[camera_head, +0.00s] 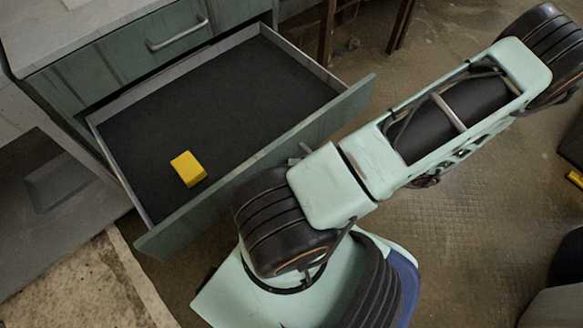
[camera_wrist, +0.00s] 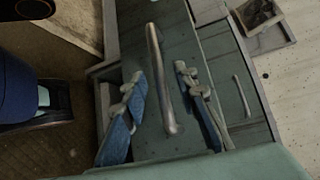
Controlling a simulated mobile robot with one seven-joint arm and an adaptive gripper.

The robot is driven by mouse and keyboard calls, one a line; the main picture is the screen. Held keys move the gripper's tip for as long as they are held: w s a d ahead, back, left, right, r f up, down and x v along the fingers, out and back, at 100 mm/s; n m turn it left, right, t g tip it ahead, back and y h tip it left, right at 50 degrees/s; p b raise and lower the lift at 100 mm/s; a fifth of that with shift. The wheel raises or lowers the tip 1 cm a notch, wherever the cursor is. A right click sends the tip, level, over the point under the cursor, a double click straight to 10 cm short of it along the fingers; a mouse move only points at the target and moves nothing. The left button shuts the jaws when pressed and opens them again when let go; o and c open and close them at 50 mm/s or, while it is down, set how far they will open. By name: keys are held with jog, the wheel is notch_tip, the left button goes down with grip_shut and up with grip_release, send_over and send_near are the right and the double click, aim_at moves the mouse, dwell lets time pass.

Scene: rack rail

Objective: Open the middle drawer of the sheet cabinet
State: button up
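The sheet cabinet (camera_head: 105,62) is grey-green, at the upper left of the head view. The drawer (camera_head: 262,158) below its top visible front stands pulled far out, with a dark floor showing. Its front also shows in the wrist view (camera_wrist: 185,145), with a grey bar handle (camera_wrist: 152,48). My gripper (camera_wrist: 158,78) has its two blue-padded fingers on either side of this handle, with visible gaps, so it is open around the bar. In the head view my arm hides the gripper and this handle.
A yellow block (camera_head: 188,169) lies inside the open drawer. The closed drawer above has its own bar handle (camera_head: 178,34). Another front with a handle (camera_wrist: 242,95) shows in the wrist view.

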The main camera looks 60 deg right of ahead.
jog(key=v, duration=0.9)
jog(key=shift+d, duration=0.1)
